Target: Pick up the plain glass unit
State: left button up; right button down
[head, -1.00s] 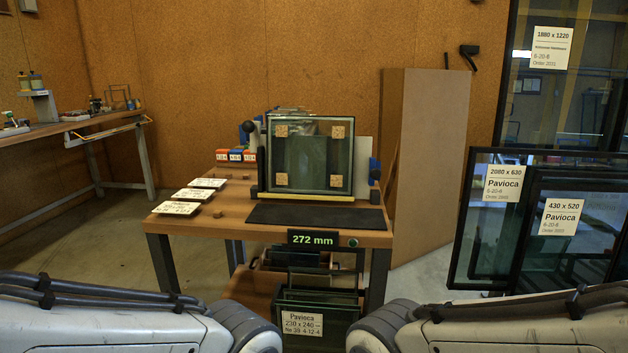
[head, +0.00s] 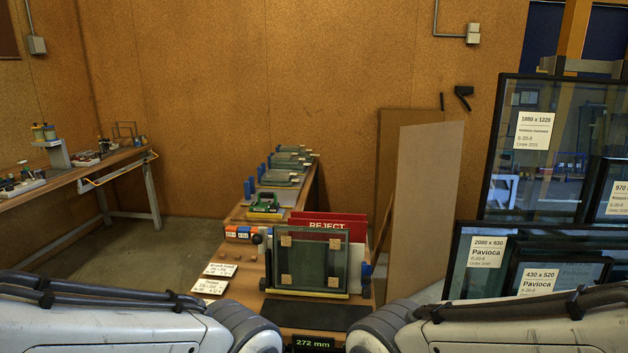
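A glass unit (head: 312,258) with cork-coloured pads at its corners stands upright in a tilting frame on the bench (head: 240,318). A dark mat (head: 316,316) lies in front of it. Whether this is the plain unit I cannot tell; more glass may stand behind it. My two arms reach in from the lower left and lower right corners. Both grippers are outside the picture, so I cannot see their state.
A red REJECT board (head: 328,222) stands behind the frame. Cards (head: 220,270) lie on the bench's left side. Several clamped units (head: 286,165) line the bench further back. Large labelled glass panes (head: 532,150) lean at the right. A side bench (head: 75,172) stands at the left.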

aim_at(310, 261)
jog(key=z, duration=0.25)
jog(key=i, duration=1.25)
jog(key=u, duration=0.4)
